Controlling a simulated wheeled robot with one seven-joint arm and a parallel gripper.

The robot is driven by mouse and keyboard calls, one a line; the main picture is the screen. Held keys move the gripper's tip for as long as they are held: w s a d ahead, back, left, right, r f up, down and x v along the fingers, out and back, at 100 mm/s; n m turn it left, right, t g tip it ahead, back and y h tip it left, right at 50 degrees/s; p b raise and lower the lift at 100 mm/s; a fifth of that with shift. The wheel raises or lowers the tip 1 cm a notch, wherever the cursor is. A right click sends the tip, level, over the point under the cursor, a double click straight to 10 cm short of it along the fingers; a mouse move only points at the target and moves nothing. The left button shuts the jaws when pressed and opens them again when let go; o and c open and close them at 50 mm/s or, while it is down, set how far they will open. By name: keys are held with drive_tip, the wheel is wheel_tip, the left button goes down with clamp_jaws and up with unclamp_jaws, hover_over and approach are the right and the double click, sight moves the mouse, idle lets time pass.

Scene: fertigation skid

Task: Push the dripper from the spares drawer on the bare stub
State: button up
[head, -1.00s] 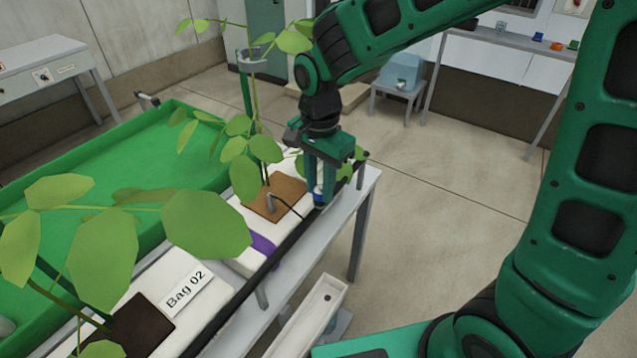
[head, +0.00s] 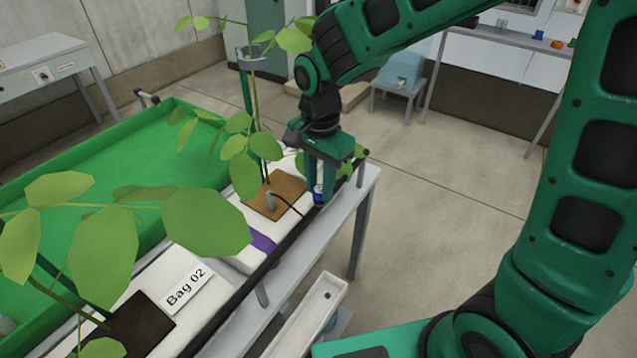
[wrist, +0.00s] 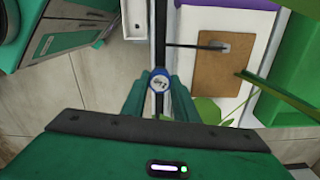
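The dripper (wrist: 160,84) is a small round blue piece with a pale marked face. In the wrist view it sits between the fingertips of my gripper (wrist: 161,98), which appears shut on it. In the head view my gripper (head: 319,193) points down at the black pipe along the bench edge, with a bit of blue and white dripper (head: 319,187) showing between the fingers. The dripper is over the black pipe (wrist: 160,38) in the wrist view. The bare stub is hidden beneath it, so I cannot tell whether they touch.
A thin black tube runs from the pipe to a grey peg (head: 270,200) in a brown block (head: 285,190) on a white grow bag. Plant leaves (head: 245,165) hang close beside my gripper. The Bag 02 label (head: 184,289) is nearer. Open floor (head: 440,220) lies right of the bench.

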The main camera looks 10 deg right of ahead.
drive_tip(key=shift+o, duration=1.3)
drive_tip(key=shift+r, duration=2.2)
drive_tip(key=o, duration=0.6)
drive_tip(key=shift+c, duration=0.2)
wheel_tip(320, 180, up, 9)
